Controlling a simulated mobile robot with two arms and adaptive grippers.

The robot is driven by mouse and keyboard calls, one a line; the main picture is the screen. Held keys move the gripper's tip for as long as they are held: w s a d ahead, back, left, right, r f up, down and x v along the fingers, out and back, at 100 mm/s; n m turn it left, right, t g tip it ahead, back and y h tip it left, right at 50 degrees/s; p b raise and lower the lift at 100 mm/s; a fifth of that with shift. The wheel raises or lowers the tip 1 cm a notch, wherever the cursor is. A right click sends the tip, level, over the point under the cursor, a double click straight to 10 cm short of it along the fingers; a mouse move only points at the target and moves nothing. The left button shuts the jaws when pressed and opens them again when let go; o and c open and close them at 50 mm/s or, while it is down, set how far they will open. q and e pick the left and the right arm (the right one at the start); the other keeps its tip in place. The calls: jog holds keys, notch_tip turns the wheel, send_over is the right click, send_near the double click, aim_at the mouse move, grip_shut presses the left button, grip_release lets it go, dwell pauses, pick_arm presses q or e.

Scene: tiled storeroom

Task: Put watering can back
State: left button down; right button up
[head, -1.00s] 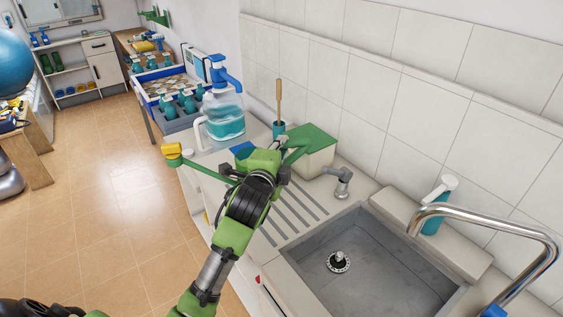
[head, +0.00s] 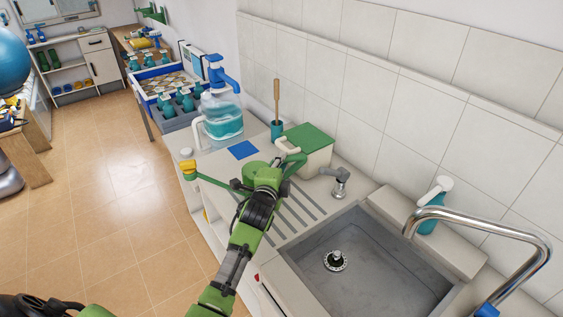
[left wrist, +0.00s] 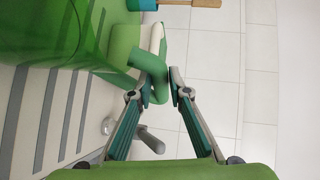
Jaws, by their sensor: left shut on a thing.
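The green watering can (head: 258,173) is over the drainboard left of the sink, its long thin spout ending in a yellow rose (head: 188,168) to the left, past the counter's front edge. My left gripper (head: 279,166) is shut on the can's curved green handle; a cream part of the handle (head: 288,146) shows beyond it. In the left wrist view the fingertips (left wrist: 162,84) close on the handle, with the green can body (left wrist: 45,35) at upper left. My gripper and wrist hide part of the can. Whether its base touches the counter I cannot tell. My right gripper is not in view.
A blue square (head: 243,150) lies on the counter behind the can. A clear jug with blue pump (head: 221,113), a green-lidded box (head: 311,146) and a teal brush holder (head: 277,130) stand along the back. The grey sink (head: 372,265) with its chrome tap (head: 500,228) is right.

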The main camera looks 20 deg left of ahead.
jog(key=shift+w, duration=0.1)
pick_arm(q)
jog(key=c, duration=2.3)
grip_release()
jog(key=shift+f, duration=0.15)
jog(key=o, duration=0.4)
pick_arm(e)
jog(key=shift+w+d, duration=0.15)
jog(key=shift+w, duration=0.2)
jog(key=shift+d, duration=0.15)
pick_arm(q)
jog(key=b+v, duration=0.2)
jog(key=v, duration=1)
jog(key=shift+r, duration=0.2)
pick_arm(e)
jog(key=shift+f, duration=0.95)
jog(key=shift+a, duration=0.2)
